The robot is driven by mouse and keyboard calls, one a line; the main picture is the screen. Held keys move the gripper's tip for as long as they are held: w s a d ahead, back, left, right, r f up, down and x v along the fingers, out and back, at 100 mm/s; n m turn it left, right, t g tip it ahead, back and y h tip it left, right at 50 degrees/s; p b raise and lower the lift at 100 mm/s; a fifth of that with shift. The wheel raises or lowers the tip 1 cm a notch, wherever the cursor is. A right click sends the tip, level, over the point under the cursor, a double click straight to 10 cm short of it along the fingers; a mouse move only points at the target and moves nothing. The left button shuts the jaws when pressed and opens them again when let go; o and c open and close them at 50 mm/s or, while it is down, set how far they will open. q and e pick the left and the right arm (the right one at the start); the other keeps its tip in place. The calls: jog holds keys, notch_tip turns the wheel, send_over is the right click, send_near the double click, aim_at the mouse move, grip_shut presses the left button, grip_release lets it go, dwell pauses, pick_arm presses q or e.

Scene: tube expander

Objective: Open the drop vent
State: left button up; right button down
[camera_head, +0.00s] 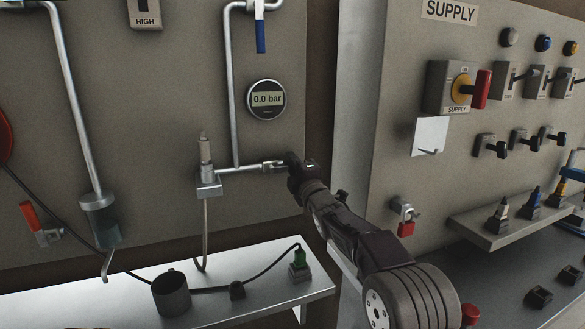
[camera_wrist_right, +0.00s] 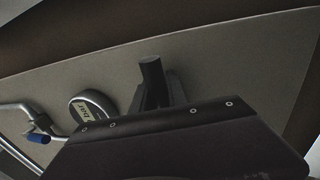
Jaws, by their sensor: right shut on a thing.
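A short horizontal metal pipe ends in a small valve fitting (camera_head: 274,167) on the left panel, below the round gauge. I take this fitting to be the drop vent; no label on it shows. My right gripper (camera_head: 294,170) is at the right end of the fitting, shut on its dark handle. In the right wrist view the dark, rounded handle (camera_wrist_right: 151,72) stands up between the fingers, and the gripper body hides the rest. How far the handle is turned cannot be told. My left gripper is not in view.
The gauge (camera_head: 267,99) reads 0.0 bar. A blue-handled valve (camera_head: 260,36) is above it and a red-handled valve (camera_head: 32,217) at far left. A shelf (camera_head: 225,309) with a dark cup (camera_head: 171,293) runs below. The supply panel (camera_head: 405,85) stands to the right.

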dwell(0.5)
jog(key=c, duration=1.3)
grip_release()
jog(key=b+v, duration=0.3)
jog(key=v, duration=0.6)
